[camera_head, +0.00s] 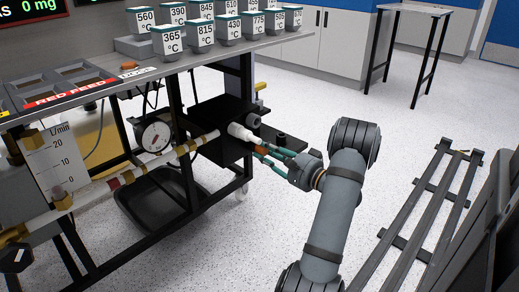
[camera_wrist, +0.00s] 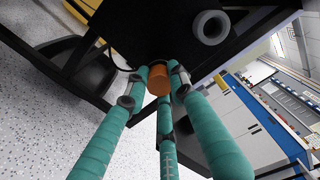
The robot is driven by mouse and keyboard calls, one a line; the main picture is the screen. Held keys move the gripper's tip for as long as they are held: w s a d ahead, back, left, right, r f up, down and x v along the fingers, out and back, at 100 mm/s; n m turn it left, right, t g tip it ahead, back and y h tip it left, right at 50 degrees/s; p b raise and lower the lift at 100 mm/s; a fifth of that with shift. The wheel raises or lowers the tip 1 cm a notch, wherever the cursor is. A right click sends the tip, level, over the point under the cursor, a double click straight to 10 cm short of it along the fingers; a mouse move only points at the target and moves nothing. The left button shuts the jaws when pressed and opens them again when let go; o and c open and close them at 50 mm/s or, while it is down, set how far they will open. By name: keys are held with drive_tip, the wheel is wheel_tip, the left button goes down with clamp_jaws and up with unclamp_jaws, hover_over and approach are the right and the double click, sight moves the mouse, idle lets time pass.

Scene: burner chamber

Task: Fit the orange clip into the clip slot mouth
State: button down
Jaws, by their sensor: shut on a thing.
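My gripper (camera_head: 268,152) has teal fingers and reaches left toward the black bench frame. It is shut on the orange clip (camera_head: 260,149), of which only a small part shows between the fingertips. In the wrist view the clip (camera_wrist: 158,79) looks like a short orange cylinder, gripped at the tips of my fingers (camera_wrist: 160,88), in front of a dark panel. The clip slot mouth cannot be clearly made out in either view. I cannot tell whether the clip touches the panel.
A white nozzle (camera_head: 242,132) ends the pipe just beyond my fingertips. A grey ring-shaped opening (camera_wrist: 211,27) lies above right of the clip in the wrist view. A dial gauge (camera_head: 155,136) hangs under the bench. Dark metal rails (camera_head: 425,205) stand at right; the floor between is clear.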

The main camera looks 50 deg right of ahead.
sight(266, 152)
drive_tip(key=shift+s+b, duration=0.35)
drive_tip(key=shift+s, duration=0.2)
drive_tip(key=c, duration=2.1)
unclamp_jaws()
clamp_jaws()
drive_tip(key=shift+s+a+f+b, duration=0.15)
drive_tip(key=shift+s+b, duration=0.4)
drive_tip(key=shift+s, duration=0.45)
drive_tip(key=shift+s+b, duration=0.45)
drive_tip(key=shift+s, duration=0.85)
